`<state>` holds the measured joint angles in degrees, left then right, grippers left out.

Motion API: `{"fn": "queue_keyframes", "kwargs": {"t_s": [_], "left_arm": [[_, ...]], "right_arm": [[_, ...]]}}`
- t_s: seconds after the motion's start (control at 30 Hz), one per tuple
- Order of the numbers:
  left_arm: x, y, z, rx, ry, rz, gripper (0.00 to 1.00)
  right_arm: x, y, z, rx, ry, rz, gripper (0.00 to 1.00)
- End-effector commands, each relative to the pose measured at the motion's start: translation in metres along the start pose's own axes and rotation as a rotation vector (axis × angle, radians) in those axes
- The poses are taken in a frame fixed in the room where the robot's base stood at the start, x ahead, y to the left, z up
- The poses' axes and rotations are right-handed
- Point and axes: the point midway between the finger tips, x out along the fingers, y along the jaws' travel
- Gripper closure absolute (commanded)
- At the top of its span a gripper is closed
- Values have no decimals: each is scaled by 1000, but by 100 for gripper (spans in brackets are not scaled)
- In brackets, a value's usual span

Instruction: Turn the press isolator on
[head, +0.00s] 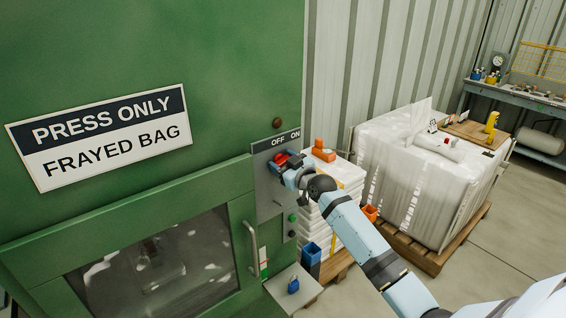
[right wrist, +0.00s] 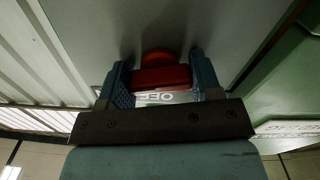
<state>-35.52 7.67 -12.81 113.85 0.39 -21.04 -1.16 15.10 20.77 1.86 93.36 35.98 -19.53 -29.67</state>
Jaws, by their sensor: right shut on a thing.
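The press isolator is a red rotary handle (head: 281,158) on a grey panel (head: 265,180) at the right edge of the green press. The panel is marked OFF and ON above the handle. My right gripper (head: 289,170) is at the panel, shut on the red handle and partly hiding it. In the right wrist view the red handle (right wrist: 160,77) sits between the two blue fingers of the gripper (right wrist: 162,82), with the OFF lettering upside down close by. Whether the handle points to OFF or ON is unclear. My left gripper is not in view.
A sign (head: 105,135) reading PRESS ONLY FRAYED BAG is on the press. A door handle (head: 251,248) and a small blue padlock (head: 293,285) are below the panel. Stacked white sacks (head: 345,180) and a wrapped bulk load (head: 410,180) on a pallet stand to the right.

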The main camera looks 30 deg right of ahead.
Motion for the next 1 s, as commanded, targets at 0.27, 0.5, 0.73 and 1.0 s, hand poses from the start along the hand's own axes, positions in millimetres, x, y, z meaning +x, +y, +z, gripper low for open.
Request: {"fn": "queue_keyframes", "kwargs": {"t_s": [0.27, 0.5, 0.73, 1.0], "left_arm": [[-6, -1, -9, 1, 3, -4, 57], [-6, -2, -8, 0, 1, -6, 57], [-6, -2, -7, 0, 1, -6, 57], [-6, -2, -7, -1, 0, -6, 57]], "right_arm": [[0, 0, -1, 248, -1, 0, 65], [0, 0, 0, 284, 0, 0, 65], [0, 0, 0, 283, 0, 0, 16], [0, 0, 0, 281, 0, 0, 16]]}}
